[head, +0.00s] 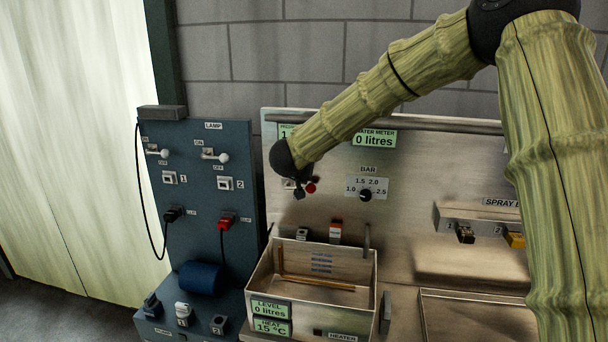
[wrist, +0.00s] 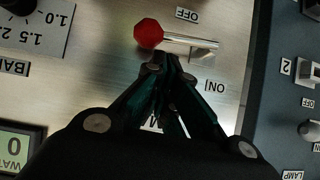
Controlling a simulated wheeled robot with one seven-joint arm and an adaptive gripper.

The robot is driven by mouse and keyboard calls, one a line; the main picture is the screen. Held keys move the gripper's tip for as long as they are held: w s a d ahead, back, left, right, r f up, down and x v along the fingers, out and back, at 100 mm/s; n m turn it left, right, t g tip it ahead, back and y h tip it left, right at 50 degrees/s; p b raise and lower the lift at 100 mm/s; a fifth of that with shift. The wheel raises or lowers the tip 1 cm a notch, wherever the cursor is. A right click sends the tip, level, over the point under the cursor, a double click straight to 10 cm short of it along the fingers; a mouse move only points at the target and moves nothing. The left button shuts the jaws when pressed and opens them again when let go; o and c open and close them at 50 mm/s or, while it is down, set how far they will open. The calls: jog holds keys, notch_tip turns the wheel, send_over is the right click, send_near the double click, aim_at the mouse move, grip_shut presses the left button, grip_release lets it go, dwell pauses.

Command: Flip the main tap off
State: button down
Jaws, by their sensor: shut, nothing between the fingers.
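The main tap's lever has a red knob (wrist: 148,33) on a pale metal rod that runs right to a small metal bracket. An OFF label (wrist: 186,15) lies above the lever and an ON label (wrist: 214,87) below it; the wrist picture is upside down. The rod lies between the labels; its exact setting is hard to tell. My gripper (wrist: 165,62) is shut and empty, its tips just below the rod on the ON side, close to the knob; contact is unclear. In the head view the red knob (head: 311,187) shows just right of my gripper (head: 298,193).
A BAR dial (head: 366,194) sits right of the tap under the water meter display (head: 374,139), reading 0 litres. A blue lamp panel (head: 205,185) with switches stands left. An open metal tank (head: 262,275) is below. A spray box (head: 470,220) juts out right.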

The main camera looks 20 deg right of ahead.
jog(key=w+a+b+v, duration=0.1)
jog(key=b+v, duration=0.1)
jog(key=v, duration=0.9)
jog(key=shift+r, duration=0.5)
jog(key=shift+s, duration=0.1)
